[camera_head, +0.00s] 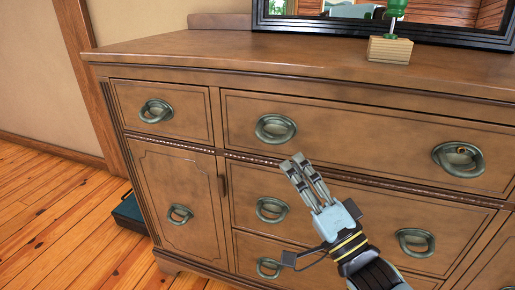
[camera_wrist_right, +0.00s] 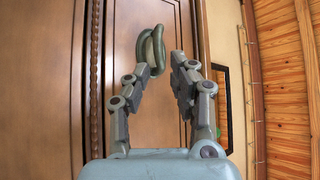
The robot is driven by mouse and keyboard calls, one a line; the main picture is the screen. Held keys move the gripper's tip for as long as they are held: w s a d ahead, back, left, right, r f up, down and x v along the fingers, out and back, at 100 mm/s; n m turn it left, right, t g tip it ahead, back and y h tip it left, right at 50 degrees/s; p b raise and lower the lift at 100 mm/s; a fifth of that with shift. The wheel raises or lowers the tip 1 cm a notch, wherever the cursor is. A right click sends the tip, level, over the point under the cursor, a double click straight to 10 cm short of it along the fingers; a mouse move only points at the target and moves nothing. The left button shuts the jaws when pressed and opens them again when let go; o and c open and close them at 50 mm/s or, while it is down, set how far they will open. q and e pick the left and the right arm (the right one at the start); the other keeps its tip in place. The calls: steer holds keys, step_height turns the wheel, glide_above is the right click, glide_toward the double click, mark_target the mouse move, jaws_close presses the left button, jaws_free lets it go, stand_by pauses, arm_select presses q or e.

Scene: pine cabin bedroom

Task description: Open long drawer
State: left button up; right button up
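The dresser (camera_head: 330,65) is brown wood with metal ring handles. The long drawer (camera_head: 365,135) spans its upper right and looks shut. It has a left handle (camera_head: 275,128) and a right handle (camera_head: 458,159). My right gripper (camera_head: 300,163) is just below and right of the left handle in the head view, in front of the drawer fronts. In the right wrist view, its fingers (camera_wrist_right: 161,62) are open with a gap between the tips. A ring handle (camera_wrist_right: 150,48) shows at the tip of the left finger; contact cannot be told. My left gripper is out of view.
A smaller drawer (camera_head: 160,110) and a cupboard door (camera_head: 180,200) are at left. More drawers (camera_head: 345,205) lie below. A wooden block (camera_head: 389,50) with a green object and a dark-framed mirror (camera_head: 440,35) stand on top. A dark box (camera_head: 130,212) is on the floor.

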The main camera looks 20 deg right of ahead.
mark_target(273, 140)
steer(key=x, duration=0.7)
steer(key=shift+w+a+b, duration=0.1)
steer(key=shift+w+b, duration=0.2)
steer(key=shift+b, duration=0.1)
steer(key=shift+w+a+r, duration=0.15)
steer(key=shift+w+r, duration=0.1)
steer(key=shift+w, duration=0.15)
steer(key=shift+c, duration=0.2)
jaws_close()
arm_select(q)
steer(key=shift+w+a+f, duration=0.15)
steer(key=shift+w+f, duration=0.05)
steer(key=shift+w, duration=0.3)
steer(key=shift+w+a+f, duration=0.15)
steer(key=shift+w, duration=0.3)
arm_select(e)
steer(key=shift+f, duration=0.1)
